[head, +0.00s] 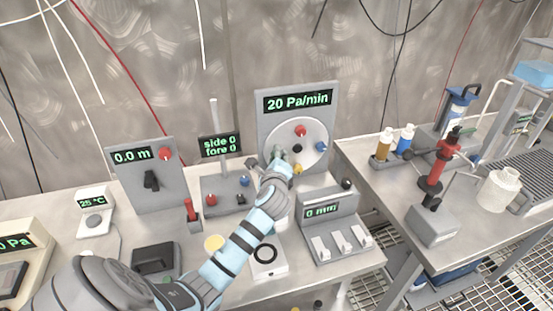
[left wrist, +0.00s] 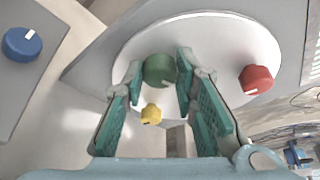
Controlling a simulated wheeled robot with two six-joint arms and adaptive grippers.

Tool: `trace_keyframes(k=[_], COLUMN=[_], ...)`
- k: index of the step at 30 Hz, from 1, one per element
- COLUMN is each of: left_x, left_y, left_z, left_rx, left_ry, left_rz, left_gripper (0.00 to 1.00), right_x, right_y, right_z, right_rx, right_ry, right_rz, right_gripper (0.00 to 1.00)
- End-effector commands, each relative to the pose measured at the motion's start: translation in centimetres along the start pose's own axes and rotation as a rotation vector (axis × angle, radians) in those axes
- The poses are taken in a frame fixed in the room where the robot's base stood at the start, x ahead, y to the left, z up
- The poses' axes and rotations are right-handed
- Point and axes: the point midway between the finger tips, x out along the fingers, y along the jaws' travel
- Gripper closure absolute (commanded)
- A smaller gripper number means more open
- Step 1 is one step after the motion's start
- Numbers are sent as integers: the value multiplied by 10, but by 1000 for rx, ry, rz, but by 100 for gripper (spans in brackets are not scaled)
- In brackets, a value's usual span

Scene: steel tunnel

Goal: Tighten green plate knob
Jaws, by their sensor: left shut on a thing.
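The round white plate (head: 318,161) is on the front of a grey panel whose display reads 20 Pa/min. The green knob (left wrist: 160,70) shows in the left wrist view, between the two teal fingers of my left gripper (left wrist: 160,76). The gripper is shut on it. In the head view my left gripper (head: 278,154) reaches the plate's left side and hides the green knob. The plate's red knob (left wrist: 256,79) is to the right and its yellow knob (left wrist: 151,114) is just below the green one. My right gripper is not in view.
A grey box with switches (head: 330,232) stands at the lower right of my left forearm. A side/fore panel (head: 220,146) with a blue knob is close on the left. Bottles (head: 384,146) stand on the right table.

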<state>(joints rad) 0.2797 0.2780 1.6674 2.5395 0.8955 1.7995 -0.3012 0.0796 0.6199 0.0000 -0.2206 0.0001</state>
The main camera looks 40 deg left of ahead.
Motion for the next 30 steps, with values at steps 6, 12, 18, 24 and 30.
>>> trace_keyframes(k=[6, 12, 18, 24, 30], left_x=[0, -1, -1, -1, 0], left_y=[-1, -3, -6, -6, -7], left_z=[0, 2, 2, 2, 0], left_rx=[22, 95, 229, 401, 577], left_ry=[1, 0, 2, 2, 1], left_rz=[10, 42, 99, 170, 242], left_gripper=[100, 100, 100, 100, 100], right_x=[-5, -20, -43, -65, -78], right_y=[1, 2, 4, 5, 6], right_z=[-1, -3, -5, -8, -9], right_rx=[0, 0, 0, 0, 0], right_ry=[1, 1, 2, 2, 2], right_rz=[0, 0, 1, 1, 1], right_gripper=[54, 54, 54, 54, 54])
